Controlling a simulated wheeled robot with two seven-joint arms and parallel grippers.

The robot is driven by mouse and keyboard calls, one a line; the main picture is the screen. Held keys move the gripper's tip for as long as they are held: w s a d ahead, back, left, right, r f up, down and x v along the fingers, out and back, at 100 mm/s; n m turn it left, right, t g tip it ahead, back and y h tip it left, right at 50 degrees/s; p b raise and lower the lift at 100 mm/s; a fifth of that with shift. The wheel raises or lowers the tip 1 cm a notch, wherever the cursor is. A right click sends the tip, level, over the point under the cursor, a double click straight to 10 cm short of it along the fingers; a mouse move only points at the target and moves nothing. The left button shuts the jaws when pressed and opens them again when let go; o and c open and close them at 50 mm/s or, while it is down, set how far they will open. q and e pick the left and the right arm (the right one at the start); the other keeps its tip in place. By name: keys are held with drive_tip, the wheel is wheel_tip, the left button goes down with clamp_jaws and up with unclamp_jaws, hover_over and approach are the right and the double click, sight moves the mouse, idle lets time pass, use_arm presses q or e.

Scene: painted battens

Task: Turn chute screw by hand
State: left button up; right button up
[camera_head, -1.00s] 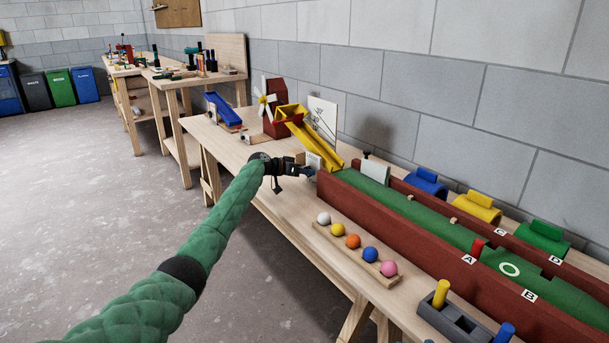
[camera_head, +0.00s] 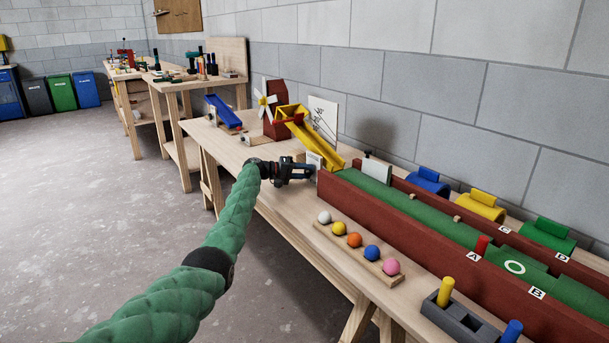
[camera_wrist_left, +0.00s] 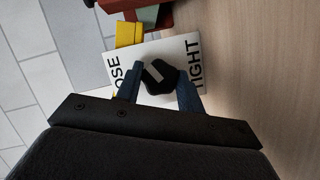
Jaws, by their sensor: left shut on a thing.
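The yellow chute (camera_head: 322,147) slopes down to the right towards the green-floored red trough. In the left wrist view, the black chute screw knob (camera_wrist_left: 161,77) with a pale pointer mark sits in front of a white card (camera_wrist_left: 150,55) lettered with "TIGHT" on the right and a partly hidden word ending "OSE" on the left. My left gripper (camera_head: 310,172) is at the chute's lower end, and its blue fingers (camera_wrist_left: 158,88) are shut on the knob. The knob is hidden in the head view. My right gripper is out of view.
A red-walled trough (camera_head: 405,229) runs along the bench to the right. Several coloured balls stand on a wooden rack (camera_head: 358,254) in front of it. A grey block with pegs (camera_head: 459,322) is nearer. A red windmill (camera_head: 277,102) stands behind the chute.

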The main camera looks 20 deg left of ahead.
use_arm(q)
drive_tip(key=shift+a+n+h+b, duration=0.1)
drive_tip(key=shift+n+h+b, duration=0.45)
drive_tip(key=shift+n, duration=1.05)
drive_tip(key=shift+t+h, duration=0.25)
drive_tip(key=shift+t, duration=0.05)
drive_tip(key=o, duration=1)
drive_tip(key=shift+f, duration=0.1)
drive_tip(key=shift+a, duration=0.1)
drive_tip(key=p+v, duration=0.1)
drive_tip(key=v, duration=0.5)
drive_tip(key=shift+s+a, duration=0.1)
drive_tip(key=shift+a, duration=0.1)
drive_tip(key=shift+s+a, duration=0.3)
drive_tip(key=shift+a, duration=0.2)
